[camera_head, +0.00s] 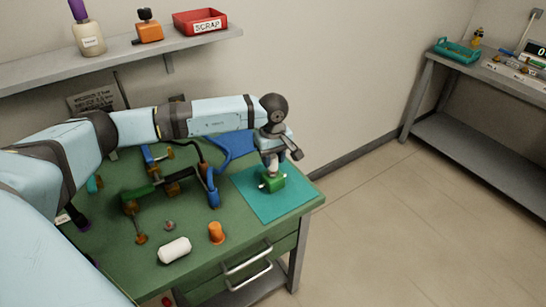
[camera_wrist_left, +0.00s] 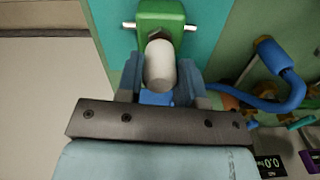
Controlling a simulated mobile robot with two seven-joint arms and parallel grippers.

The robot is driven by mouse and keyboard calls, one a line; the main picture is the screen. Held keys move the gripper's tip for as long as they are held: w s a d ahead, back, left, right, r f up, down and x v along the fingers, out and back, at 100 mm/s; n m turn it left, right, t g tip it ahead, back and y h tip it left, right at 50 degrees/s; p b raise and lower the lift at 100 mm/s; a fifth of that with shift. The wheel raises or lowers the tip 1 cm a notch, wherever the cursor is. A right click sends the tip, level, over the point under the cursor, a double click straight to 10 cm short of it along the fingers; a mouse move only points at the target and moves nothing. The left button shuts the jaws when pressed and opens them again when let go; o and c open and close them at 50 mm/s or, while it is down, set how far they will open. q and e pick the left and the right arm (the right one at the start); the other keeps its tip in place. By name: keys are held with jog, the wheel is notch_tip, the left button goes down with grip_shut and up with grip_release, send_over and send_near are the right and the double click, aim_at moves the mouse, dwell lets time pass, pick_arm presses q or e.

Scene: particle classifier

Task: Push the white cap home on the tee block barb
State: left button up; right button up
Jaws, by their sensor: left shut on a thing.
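The green tee block (camera_head: 272,184) stands on the teal mat (camera_head: 254,202) at the right end of the bench; it also shows at the top of the left wrist view (camera_wrist_left: 160,14). The white cap (camera_wrist_left: 160,66) is a rounded white cylinder in line with the block's dark barb (camera_wrist_left: 158,35). My left gripper (camera_head: 271,163) is above the block, and in the left wrist view its blue fingers (camera_wrist_left: 160,80) are shut on the cap's sides. The cap overlaps the barb in view; I cannot tell how far it is on. My right gripper is not in view.
Blue and green tubing assemblies (camera_head: 165,180) lie left of the mat. A white cylinder (camera_head: 174,250) and an orange piece (camera_head: 216,233) lie near the bench's front edge. A shelf (camera_head: 100,62) with a red SCRAP tray (camera_head: 200,22) hangs above. Another bench (camera_head: 470,135) stands far right.

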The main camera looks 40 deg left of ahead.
aim_at(273, 156)
pick_arm(q)
jog(key=shift+f+b, duration=0.5)
jog(key=shift+f, duration=0.25)
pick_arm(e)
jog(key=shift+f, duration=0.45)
pick_arm(q)
jog(key=o, duration=1)
jog(key=shift+r, duration=0.1)
notch_tip(273, 156, up, 14)
jog(key=shift+f, duration=0.1)
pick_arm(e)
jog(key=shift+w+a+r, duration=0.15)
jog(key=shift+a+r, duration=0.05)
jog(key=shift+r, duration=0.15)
